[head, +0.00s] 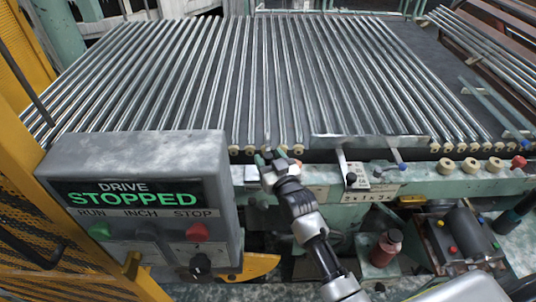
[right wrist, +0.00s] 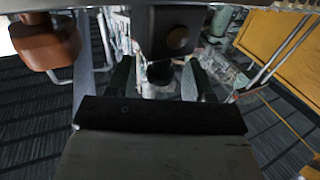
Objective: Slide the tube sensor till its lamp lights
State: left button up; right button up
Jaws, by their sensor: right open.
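A small pale box with dark marks (head: 356,177) sits on the green front rail (head: 400,183), beside an upright metal bracket (head: 342,165). It looks like the tube sensor, though I cannot be certain. No lit lamp can be made out on it. My right gripper (head: 272,157) is over the rail, left of that box and apart from it, near the front ends of the glass tubes (head: 262,85). In the right wrist view its two fingers (right wrist: 160,80) stand apart, with nothing clearly held between them. My left gripper is out of view.
A grey control box (head: 135,195) reading "DRIVE STOPPED" stands close left of my right arm. Yellow mesh guarding (head: 60,240) is at the far left. A red bottle (head: 385,248) stands below.

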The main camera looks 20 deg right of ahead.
jog(key=shift+w, duration=0.6)
grip_shut()
jog(key=shift+a+r+p, duration=0.1)
jog(key=shift+a+p, duration=0.2)
jog(key=shift+p, duration=0.05)
grip_release()
